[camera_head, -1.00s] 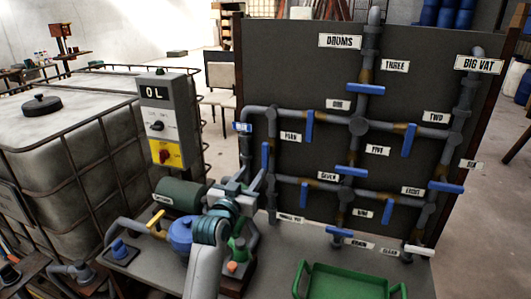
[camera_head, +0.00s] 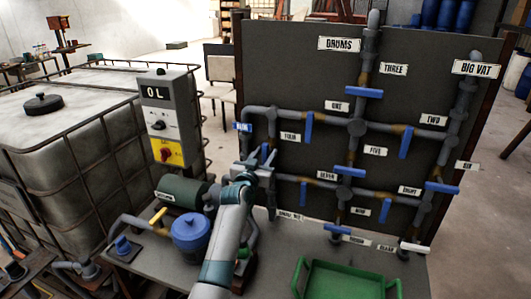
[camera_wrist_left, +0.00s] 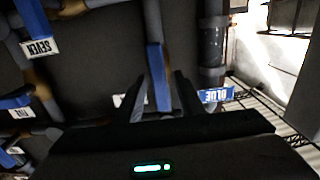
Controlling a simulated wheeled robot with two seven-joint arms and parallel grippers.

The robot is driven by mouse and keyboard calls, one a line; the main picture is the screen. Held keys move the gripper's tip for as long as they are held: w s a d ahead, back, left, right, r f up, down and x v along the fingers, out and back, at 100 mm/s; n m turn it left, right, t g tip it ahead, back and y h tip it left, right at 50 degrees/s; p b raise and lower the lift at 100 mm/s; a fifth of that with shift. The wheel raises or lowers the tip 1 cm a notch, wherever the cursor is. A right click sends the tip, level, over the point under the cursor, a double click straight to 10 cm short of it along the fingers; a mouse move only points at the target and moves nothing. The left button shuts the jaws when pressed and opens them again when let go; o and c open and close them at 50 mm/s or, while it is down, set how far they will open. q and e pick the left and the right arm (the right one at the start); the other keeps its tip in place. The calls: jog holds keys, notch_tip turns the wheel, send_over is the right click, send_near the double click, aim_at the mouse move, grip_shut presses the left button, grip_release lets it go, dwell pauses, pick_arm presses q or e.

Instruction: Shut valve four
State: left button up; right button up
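Valve four's blue handle (camera_head: 265,154) is on the left vertical pipe of the dark panel, left of the label FOUR (camera_head: 290,137). It stands upright, along the pipe. My left gripper (camera_head: 259,171) is at this handle and hides its lower part. In the left wrist view, which is upside down, the handle (camera_wrist_left: 158,78) shows between the two fingertips of the open gripper (camera_wrist_left: 160,92), with gaps on both sides. I cannot tell how far the fingers reach around it. My right gripper is not in view.
Valve one's handle (camera_head: 308,128) hangs close to the right. A grey switch box (camera_head: 165,120) and a caged tank (camera_head: 70,150) stand left. A blue pot (camera_head: 190,237) and a green tray (camera_head: 345,280) are on the bench. A BLUE label (camera_wrist_left: 216,95) is near the fingers.

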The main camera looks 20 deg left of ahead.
pick_arm(q)
jog(key=shift+w, duration=0.2)
grip_shut()
